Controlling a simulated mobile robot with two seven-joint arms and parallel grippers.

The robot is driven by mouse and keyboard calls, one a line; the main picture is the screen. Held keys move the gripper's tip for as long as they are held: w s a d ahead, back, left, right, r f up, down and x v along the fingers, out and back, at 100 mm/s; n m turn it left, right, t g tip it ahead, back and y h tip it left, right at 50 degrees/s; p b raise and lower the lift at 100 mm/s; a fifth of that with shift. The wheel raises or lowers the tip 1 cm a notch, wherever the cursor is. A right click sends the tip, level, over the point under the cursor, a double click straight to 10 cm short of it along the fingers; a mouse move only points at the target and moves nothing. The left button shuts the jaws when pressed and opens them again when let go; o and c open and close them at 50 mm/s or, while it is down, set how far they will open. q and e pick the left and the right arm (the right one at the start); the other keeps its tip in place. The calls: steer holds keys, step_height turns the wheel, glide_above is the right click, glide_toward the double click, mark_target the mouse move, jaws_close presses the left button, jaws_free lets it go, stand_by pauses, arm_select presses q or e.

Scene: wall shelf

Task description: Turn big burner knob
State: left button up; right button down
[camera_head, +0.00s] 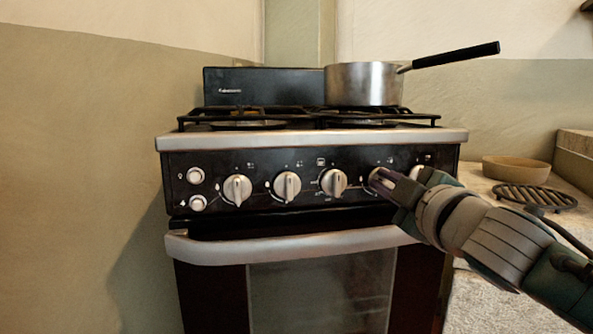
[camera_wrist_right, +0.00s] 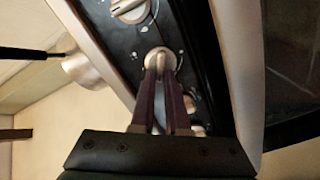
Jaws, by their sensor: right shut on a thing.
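The black stove's front panel (camera_head: 260,164) carries a row of silver burner knobs. My right gripper (camera_head: 376,178) is shut on the knob toward the right of the row, whose silver face (camera_wrist_right: 160,56) shows between the fingertips in the right wrist view. Both fingers reach down onto this knob and hide part of it. Three other silver knobs, the left one (camera_head: 237,189), the second (camera_head: 287,186) and the third (camera_head: 333,182), are free. Another knob (camera_head: 417,172) is partly hidden behind my right gripper. My left gripper is not in view.
A metal saucepan (camera_head: 362,84) stands on the right rear of the hob, its black handle (camera_head: 456,55) pointing right. The oven door handle (camera_head: 290,244) runs below the knobs. A bowl (camera_head: 515,169) and a round trivet (camera_head: 535,196) are on the right counter.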

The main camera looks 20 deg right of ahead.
steer(key=shift+a+f+n+p, duration=0.1)
steer(key=shift+n+p, duration=0.1)
steer(key=shift+n, duration=0.85)
steer(key=shift+f+n+p, duration=0.1)
steer(key=shift+n+p, duration=0.05)
steer(key=shift+n, duration=0.9)
steer(key=c, duration=0.9)
jaws_free()
steer(key=shift+s, duration=0.35)
steer(key=s+a+p, duration=0.1)
steer(key=s, duration=0.8)
steer(key=shift+a+p, duration=0.25)
steer(key=shift+p, duration=0.15)
